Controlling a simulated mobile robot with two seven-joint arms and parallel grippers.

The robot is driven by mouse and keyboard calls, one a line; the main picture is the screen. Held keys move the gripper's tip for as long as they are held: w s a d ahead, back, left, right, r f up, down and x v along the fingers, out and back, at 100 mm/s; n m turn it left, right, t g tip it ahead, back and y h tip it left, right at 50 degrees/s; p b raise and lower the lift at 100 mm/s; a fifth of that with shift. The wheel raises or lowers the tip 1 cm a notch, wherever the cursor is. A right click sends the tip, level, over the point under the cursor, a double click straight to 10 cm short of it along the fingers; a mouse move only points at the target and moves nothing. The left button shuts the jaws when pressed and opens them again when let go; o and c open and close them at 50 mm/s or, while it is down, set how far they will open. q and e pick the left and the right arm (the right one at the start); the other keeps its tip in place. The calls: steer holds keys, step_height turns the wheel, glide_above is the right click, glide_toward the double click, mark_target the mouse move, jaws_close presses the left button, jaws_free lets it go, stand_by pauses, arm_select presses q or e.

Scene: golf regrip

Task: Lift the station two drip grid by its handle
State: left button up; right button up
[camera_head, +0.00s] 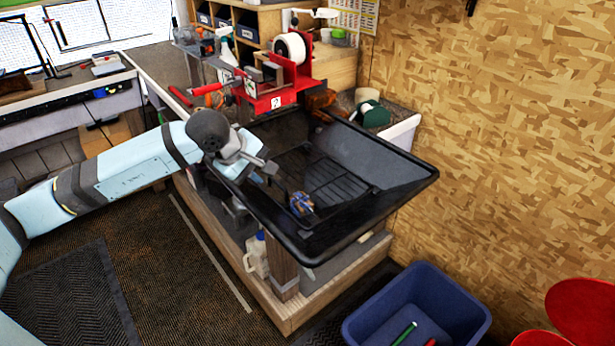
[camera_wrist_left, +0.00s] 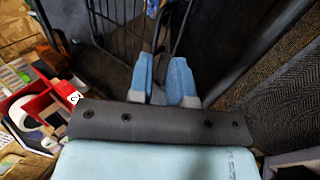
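The black drip grid (camera_head: 335,188) lies in the black tray (camera_head: 385,160) of the station marked 2. Its dark bars also show in the left wrist view (camera_wrist_left: 118,28), just beyond my fingertips. My right gripper is in neither view.
A small blue and yellow object (camera_head: 301,204) sits in the tray near its front edge. A red clamp stand (camera_head: 275,98) marked 2 stands behind the tray. A blue bin (camera_head: 420,305) and red stools (camera_head: 580,310) stand on the floor at right.

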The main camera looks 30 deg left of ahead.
mark_target(278, 183)
arm_select(q)
steer(key=x, duration=0.2)
steer(key=shift+w+d+f, duration=0.15)
steer(key=shift+w+f, duration=0.05)
steer(key=shift+f, duration=0.15)
steer(key=shift+w+f, duration=0.2)
steer(key=shift+f, duration=0.05)
steer(key=shift+w+d+f, duration=0.1)
steer(key=shift+f, duration=0.05)
steer(key=x, duration=0.2)
steer(key=p+x, duration=0.1)
steer(key=x, duration=0.2)
steer(key=shift+w+a+p, duration=0.15)
steer(key=shift+a+p, duration=0.1)
steer(key=shift+p, duration=0.05)
jaws_close()
